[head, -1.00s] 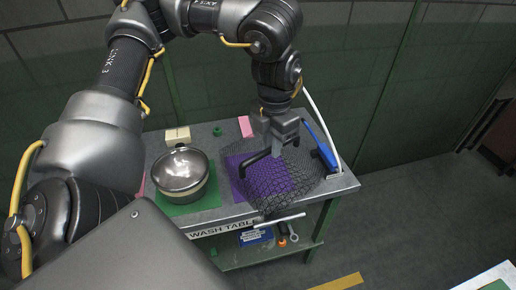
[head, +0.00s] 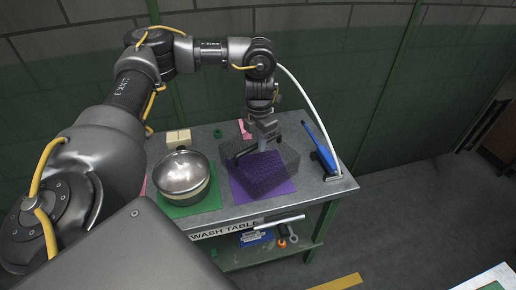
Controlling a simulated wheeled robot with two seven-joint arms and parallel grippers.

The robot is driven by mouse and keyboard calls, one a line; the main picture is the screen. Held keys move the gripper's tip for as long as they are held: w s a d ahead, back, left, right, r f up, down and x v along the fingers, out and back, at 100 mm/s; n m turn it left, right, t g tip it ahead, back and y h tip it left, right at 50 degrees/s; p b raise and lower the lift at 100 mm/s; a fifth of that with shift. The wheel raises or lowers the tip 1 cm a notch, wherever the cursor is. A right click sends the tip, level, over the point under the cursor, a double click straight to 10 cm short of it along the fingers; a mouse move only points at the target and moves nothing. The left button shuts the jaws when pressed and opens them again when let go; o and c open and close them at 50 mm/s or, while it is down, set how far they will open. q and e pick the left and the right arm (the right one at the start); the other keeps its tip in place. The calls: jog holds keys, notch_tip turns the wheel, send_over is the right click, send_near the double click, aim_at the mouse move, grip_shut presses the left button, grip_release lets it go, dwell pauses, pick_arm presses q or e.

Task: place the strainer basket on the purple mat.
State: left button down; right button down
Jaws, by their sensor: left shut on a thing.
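The strainer basket (head: 262,176) is a dark wire mesh with a dark handle. It is over the purple mat (head: 283,189) on the wash table, and purple shows through the mesh. I cannot tell whether its bottom touches the mat. My left gripper (head: 265,143) points down at the basket's back and is shut on its handle. The mat's front and right edges show beyond the basket. My right gripper is not in view.
A steel pot (head: 182,173) stands on a green mat (head: 199,206) to the left. A tan block (head: 178,138), a pink item (head: 245,129) and a small green item (head: 217,133) lie at the back.

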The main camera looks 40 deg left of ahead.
pick_arm(q)
jog(key=shift+w+a+f, duration=0.1)
jog(key=shift+a+f, duration=0.05)
jog(key=shift+f, duration=0.8)
jog(key=shift+w+a+f, duration=0.1)
jog(key=shift+f, duration=0.8)
jog(key=shift+s, duration=0.1)
jog(key=c, duration=1.4)
grip_release()
jog(key=shift+f, duration=0.15)
jog(key=shift+r, duration=0.25)
notch_tip(320, 180, up, 12)
jog(key=shift+f+p, duration=0.1)
jog(key=shift+p, duration=0.4)
